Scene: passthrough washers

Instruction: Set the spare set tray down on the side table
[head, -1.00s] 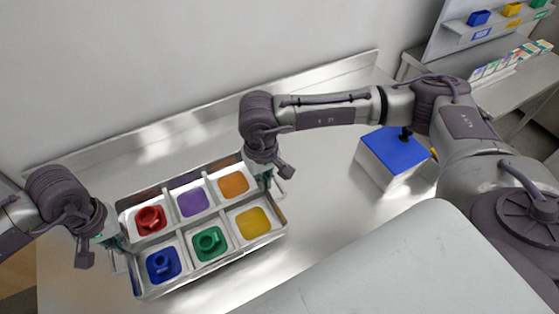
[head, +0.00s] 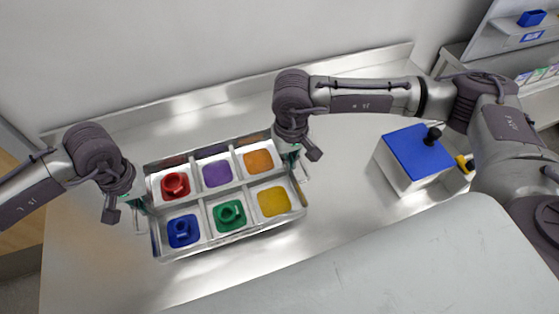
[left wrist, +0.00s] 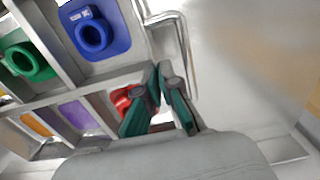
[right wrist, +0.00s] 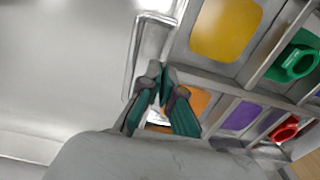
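The spare set tray (head: 208,243) is a grey, six-compartment tray over the steel worktop (head: 345,215). I cannot tell whether it touches the top. Red (head: 175,184), blue (head: 183,231) and green (head: 229,213) ring-like parts sit in three compartments. The purple, orange and yellow compartments show only flat coloured pads. My left gripper (head: 142,212) is at the tray's left end, its fingertips (left wrist: 160,70) together at the wire handle (left wrist: 185,55). My right gripper (head: 298,168) is at the right end, its fingertips (right wrist: 161,70) together at the other handle (right wrist: 135,60). Neither view clearly identifies a side table.
A white box with a blue lid (head: 418,152) and a black knob stands on the worktop to the right. A raised ledge (head: 230,90) runs along the back. A shelf unit with a blue bin (head: 533,18) is at upper right. Bare worktop lies between tray and box.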

